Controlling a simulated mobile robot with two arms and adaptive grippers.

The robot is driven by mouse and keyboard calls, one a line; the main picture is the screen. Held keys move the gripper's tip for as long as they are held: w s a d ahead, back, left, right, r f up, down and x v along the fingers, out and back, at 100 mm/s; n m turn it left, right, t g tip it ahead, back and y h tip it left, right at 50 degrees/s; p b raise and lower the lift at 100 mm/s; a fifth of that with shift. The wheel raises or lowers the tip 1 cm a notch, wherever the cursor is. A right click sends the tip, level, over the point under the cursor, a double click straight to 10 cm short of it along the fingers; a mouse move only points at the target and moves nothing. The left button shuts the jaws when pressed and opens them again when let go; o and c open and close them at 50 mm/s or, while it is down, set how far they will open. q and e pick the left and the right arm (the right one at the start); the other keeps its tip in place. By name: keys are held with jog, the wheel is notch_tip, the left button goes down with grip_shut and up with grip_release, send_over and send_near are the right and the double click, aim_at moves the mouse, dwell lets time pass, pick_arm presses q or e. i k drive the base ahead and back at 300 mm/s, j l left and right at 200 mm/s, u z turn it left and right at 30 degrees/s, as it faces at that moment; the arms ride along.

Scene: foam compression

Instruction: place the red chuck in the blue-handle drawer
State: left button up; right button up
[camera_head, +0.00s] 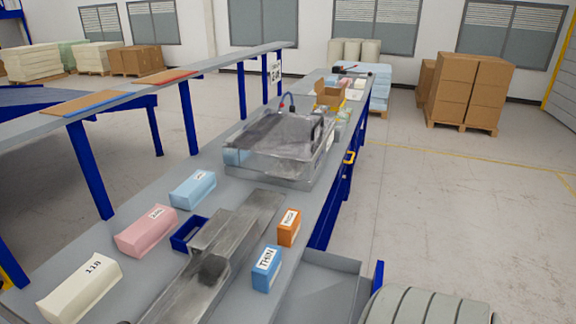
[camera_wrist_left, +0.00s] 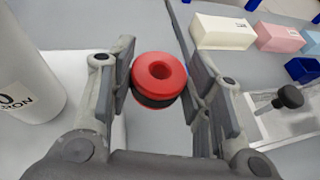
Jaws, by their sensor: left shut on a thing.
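The red chuck (camera_wrist_left: 157,77), a thick red ring with a dark band below it, is held between the two grey fingers of my left gripper (camera_wrist_left: 160,82) in the left wrist view. The gripper is shut on it. In the head view neither gripper nor the chuck shows. A grey drawer (camera_head: 335,262) stands pulled open at the bench's front edge, at the bottom of the view. Its blue handle (camera_head: 378,272) is at its right end. Its near part is cut off by the frame. My right gripper is not in view.
The grey bench carries a cream block (camera_head: 80,288), a pink block (camera_head: 146,232), a light blue block (camera_head: 194,189), a small blue bin (camera_head: 188,235), a blue box (camera_head: 266,270), an orange box (camera_head: 289,228) and a clear-covered machine (camera_head: 280,145).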

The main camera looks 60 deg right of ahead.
aim_at(302, 289)
jog(key=k+l+z, duration=0.15)
jog(key=k+z, duration=0.35)
jog(key=i+l+z, duration=0.1)
jog(key=z, duration=1.6)
jog(key=i+j+z, duration=0.1)
jog(key=i, duration=0.2)
jog(key=i+j, duration=0.15)
jog(key=i, duration=0.15)
jog(key=z, duration=0.05)
